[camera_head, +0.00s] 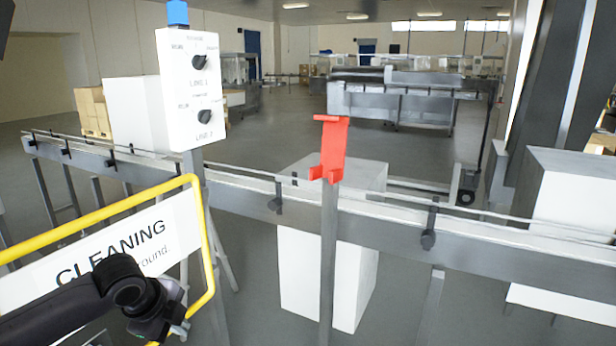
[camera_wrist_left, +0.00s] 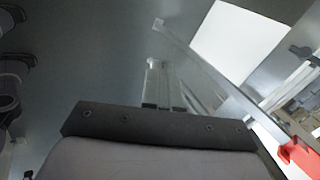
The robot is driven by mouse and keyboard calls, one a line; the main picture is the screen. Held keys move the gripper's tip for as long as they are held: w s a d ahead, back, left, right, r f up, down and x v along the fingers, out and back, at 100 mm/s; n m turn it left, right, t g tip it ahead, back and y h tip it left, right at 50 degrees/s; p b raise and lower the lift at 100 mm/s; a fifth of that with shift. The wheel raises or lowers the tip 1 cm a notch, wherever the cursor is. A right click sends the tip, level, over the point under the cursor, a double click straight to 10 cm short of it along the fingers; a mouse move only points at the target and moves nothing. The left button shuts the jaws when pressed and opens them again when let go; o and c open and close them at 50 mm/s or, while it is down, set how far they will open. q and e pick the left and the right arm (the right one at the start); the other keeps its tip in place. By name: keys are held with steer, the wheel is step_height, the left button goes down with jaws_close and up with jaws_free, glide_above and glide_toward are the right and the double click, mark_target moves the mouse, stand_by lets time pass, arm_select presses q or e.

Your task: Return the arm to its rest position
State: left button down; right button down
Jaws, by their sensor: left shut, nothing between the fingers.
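My left arm comes in at the lower left of the head view. Its gripper (camera_head: 174,322) hangs low in front of the cleaning sign (camera_head: 95,255) and beside the yellow rail (camera_head: 205,235). The gripper is shut and empty. In the left wrist view its dark mounting plate (camera_wrist_left: 150,124) fills the lower middle, with the floor beyond it. My right gripper is not in view.
A conveyor (camera_head: 250,202) crosses the view. A white panel with two knobs (camera_head: 190,85) stands on a post. A red holder (camera_head: 331,150) sits on another post and also shows in the left wrist view (camera_wrist_left: 297,155). White boxes (camera_head: 310,275) stand around the conveyor.

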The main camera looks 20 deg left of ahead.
arm_select(q)
steer(key=s+d+f+n+t+h, duration=0.2)
steer(key=s+d+f+n, duration=0.2)
steer(key=d+f, duration=0.4)
steer(key=s+d+f+n+t+h, duration=0.1)
steer(key=s+d+f+n, duration=0.35)
steer(key=d+f, duration=0.35)
steer(key=s+d+f+n+t, duration=0.2)
steer(key=s+d+f+n, duration=0.1)
steer(key=s+n, duration=0.2)
steer(key=shift+s+y, duration=0.3)
steer(key=shift+s, duration=0.8)
steer(key=shift+n, duration=0.25)
